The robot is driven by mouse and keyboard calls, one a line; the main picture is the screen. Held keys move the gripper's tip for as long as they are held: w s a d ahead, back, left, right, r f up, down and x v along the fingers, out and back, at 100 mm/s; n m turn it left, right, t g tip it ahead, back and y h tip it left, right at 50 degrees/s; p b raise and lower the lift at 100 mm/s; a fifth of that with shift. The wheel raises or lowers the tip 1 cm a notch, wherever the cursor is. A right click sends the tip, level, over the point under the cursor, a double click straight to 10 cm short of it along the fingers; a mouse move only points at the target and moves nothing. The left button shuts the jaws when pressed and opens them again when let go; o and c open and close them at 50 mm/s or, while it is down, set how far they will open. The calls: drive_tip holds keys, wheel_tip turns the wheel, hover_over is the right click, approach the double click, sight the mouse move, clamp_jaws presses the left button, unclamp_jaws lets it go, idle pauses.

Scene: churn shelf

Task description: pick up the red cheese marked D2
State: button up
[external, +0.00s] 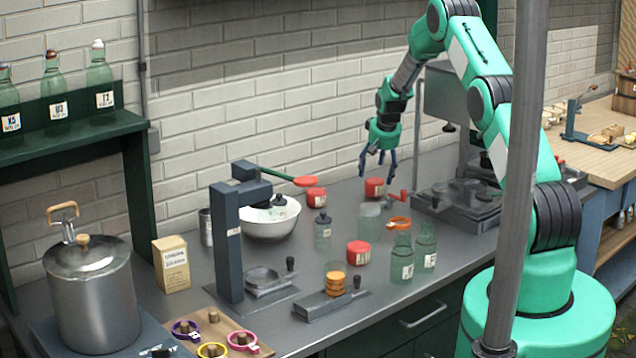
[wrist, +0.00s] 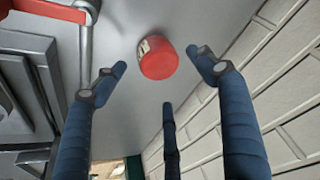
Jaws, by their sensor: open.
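Three red cheeses with pale labels stand on the grey counter in the external view: one at the back under my gripper (external: 374,188), one to its left (external: 316,197) and one nearer the front (external: 358,252). Their markings are too small to read, so I cannot tell which is D2. My gripper (external: 377,168) is open and empty, fingers pointing down just above the back cheese. In the wrist view, one red cheese (wrist: 160,60) lies beyond and between the spread blue fingers of my gripper (wrist: 158,64), apart from them; its label is partly turned away.
A red-handled crank and grey press (external: 460,205) stand right of the back cheese; the red handle (wrist: 45,10) shows in the wrist view. The brick wall (external: 300,100) is close behind. Glass jars (external: 402,258) and a white bowl (external: 268,222) stand nearby.

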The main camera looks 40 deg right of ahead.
sight(375, 180)
drive_tip(key=shift+f, duration=0.15)
drive_tip(key=shift+x, duration=2.4)
drive_tip(key=shift+a+f, duration=0.1)
drive_tip(key=c, duration=1.3)
drive_tip(key=shift+o, duration=0.2)
drive_tip(key=shift+w+r, duration=0.1)
drive_tip(key=shift+r, duration=4.95)
